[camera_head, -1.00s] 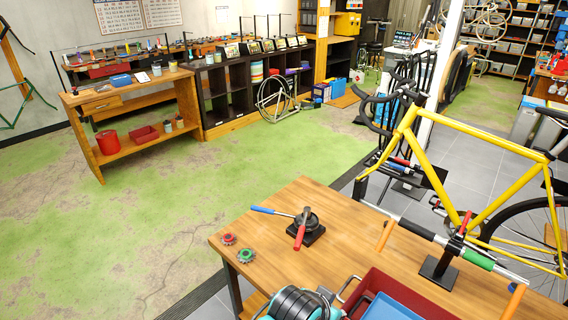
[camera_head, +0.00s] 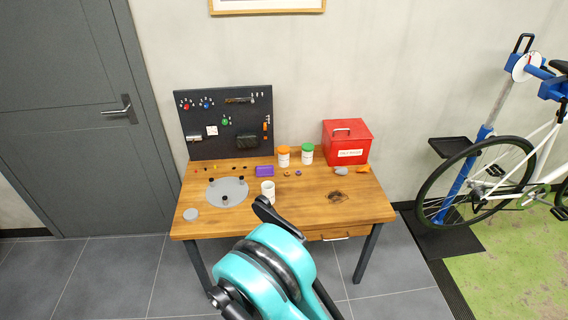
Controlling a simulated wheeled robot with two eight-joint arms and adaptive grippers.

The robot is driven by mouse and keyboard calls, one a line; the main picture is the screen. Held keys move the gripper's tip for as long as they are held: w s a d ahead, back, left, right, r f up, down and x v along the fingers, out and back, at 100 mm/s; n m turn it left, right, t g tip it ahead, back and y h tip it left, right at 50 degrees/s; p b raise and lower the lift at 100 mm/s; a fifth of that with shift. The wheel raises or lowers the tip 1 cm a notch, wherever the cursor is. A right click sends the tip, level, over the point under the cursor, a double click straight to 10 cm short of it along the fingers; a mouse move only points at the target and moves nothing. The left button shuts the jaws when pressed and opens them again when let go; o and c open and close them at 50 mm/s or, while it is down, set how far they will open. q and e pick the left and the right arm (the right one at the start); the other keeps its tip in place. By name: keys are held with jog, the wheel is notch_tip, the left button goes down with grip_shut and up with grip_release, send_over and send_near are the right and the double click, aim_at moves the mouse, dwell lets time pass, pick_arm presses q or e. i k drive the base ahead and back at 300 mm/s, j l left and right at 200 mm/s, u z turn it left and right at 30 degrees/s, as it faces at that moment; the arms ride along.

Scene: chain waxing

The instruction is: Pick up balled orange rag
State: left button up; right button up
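A small orange item (camera_head: 362,169) lies at the right back of the wooden workbench (camera_head: 318,209), in front of the red box. It may be the balled orange rag, but it is too small to be sure. A grey lump (camera_head: 341,171) lies just left of it. A teal and black part of one of my arms rises from the bottom middle, in front of the bench's front edge.
The red lidded box (camera_head: 347,143) stands at the back right of the bench. White jars with orange (camera_head: 284,157) and green (camera_head: 307,155) lids, a purple tray (camera_head: 265,171), a white cup (camera_head: 268,191) and a grey disc (camera_head: 227,193) stand further left. A bicycle (camera_head: 490,180) is on the right.

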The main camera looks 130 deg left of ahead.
aim_at(366, 168)
jog(key=u, duration=3.65)
jog(key=i+l+u, duration=0.1)
jog(key=u, duration=0.7)
jog(key=i+l+u, duration=0.25)
jog(key=l, duration=0.15)
jog(key=i+l+u, duration=0.1)
jog(key=l+u, duration=0.15)
jog(key=l, duration=0.2)
jog(key=i+l+u, duration=0.25)
jog(key=l, duration=0.2)
jog(key=l+u, duration=0.25)
jog(key=l, duration=0.2)
jog(key=i+l+u, duration=0.1)
jog(key=l, duration=1.4)
jog(key=i+l, duration=0.1)
jog(key=l, duration=1.45)
jog(key=i+u, duration=0.05)
